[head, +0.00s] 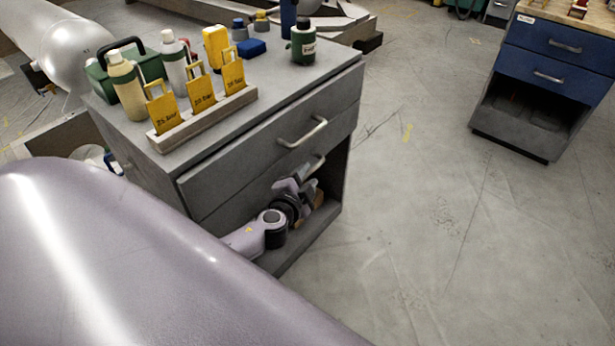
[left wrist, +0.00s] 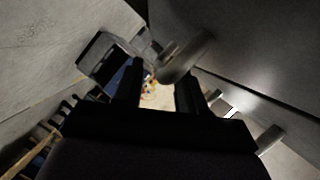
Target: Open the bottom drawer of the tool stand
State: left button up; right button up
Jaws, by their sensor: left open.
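The grey tool stand (head: 240,112) has two drawers above an open lower bay. The top drawer handle (head: 303,132) is in clear view. The bottom drawer handle (head: 318,163) is partly covered by my left gripper (head: 303,183). Both drawers look closed. My left gripper is at the front of the bottom drawer, close to its handle. In the left wrist view my open left gripper (left wrist: 160,88) has a grey bar handle (left wrist: 186,58) close to its fingertips. I cannot tell if they touch. My right gripper is not in view.
On the stand's top are bottles (head: 127,86), yellow tags in a rack (head: 205,118), a green box (head: 143,62) and a dark green bottle (head: 303,42). A blue drawer cabinet (head: 540,70) stands at the upper right. The floor between is clear.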

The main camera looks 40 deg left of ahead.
pick_arm(q)
jog(key=shift+w+a+f, duration=0.15)
jog(key=shift+w+a, duration=0.05)
jog(key=shift+w, duration=0.45)
grip_shut()
jog(key=shift+d, duration=0.15)
